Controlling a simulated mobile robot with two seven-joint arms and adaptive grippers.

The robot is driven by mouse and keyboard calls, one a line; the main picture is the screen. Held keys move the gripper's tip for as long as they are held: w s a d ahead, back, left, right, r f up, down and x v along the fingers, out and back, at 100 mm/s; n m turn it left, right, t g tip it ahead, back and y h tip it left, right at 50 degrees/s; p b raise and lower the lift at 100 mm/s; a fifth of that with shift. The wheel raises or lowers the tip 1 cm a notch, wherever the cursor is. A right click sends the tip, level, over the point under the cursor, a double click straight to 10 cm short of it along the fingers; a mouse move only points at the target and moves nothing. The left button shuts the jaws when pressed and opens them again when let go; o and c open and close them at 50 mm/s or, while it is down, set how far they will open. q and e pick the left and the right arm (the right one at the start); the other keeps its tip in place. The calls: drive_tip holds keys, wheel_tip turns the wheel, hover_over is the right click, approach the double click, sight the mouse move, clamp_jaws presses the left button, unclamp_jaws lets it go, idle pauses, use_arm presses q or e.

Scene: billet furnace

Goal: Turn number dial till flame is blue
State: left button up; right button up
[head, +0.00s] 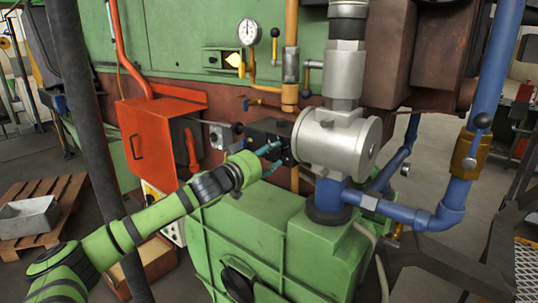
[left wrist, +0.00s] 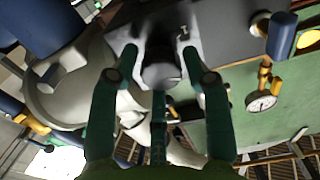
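A dark round knob (left wrist: 160,74), apparently the number dial, stands out from a dark grey box in the left wrist view. No numbers can be read on it. In the head view my left gripper (head: 272,158) reaches the black box (head: 264,128) beside the silver cylinder, and the knob is hidden or too small to tell. My right gripper is not in view.
The silver cylinder (head: 338,142) and blue pipe (head: 405,213) stand close right of my left gripper. A green housing (head: 285,240) lies below. A red box (head: 150,135) is at the left. A pressure gauge (head: 249,32) is above; it also shows in the left wrist view (left wrist: 261,101).

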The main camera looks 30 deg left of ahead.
use_arm(q)
drive_tip(key=c, duration=0.5)
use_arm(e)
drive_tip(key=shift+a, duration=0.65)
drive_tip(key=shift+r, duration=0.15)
